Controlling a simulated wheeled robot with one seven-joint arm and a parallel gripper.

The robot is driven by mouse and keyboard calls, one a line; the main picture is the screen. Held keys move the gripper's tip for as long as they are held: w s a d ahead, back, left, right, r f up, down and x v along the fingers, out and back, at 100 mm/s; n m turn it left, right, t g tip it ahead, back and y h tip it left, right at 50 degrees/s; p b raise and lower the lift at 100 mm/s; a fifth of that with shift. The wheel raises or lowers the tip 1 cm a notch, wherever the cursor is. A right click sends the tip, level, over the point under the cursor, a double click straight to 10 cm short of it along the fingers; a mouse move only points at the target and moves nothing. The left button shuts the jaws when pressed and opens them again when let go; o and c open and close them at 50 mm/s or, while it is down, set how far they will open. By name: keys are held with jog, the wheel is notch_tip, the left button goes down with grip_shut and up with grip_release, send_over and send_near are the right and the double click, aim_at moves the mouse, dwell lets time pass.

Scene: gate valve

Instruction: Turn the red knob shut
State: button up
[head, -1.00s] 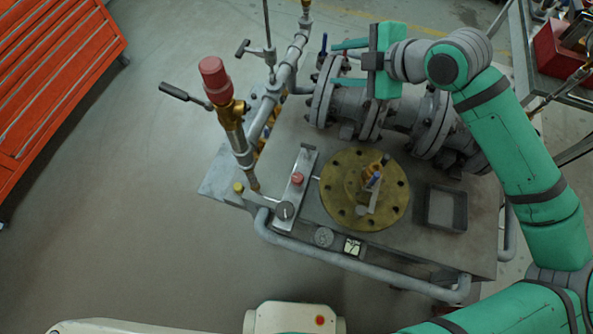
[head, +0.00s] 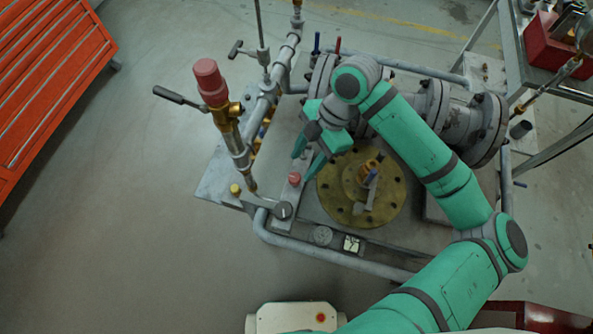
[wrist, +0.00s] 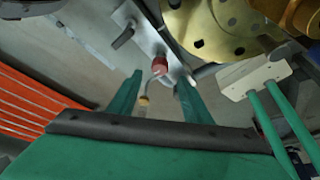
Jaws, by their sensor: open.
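A small red knob (head: 294,178) stands on the narrow grey panel (head: 306,160) at the left of the bench. It also shows in the wrist view (wrist: 160,63), near the top and between my fingertips in the picture. My gripper (head: 301,165) has its two green fingers spread and empty, pointing down toward the knob. In the wrist view the fingertips (wrist: 160,77) lie apart on either side below the knob, and neither visibly touches it. The exact height gap cannot be told. A dark dial knob (head: 283,211) sits on the same panel.
A tall brass valve with a larger red cap (head: 207,80) and a black lever stands left of the panel. A brass flange (head: 345,205) lies to the right. Grey pipes (head: 425,105) run behind. A yellow knob (head: 235,189) is at the left edge.

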aim_at(295, 176)
jog(key=x, duration=0.6)
jog(key=c, duration=1.1)
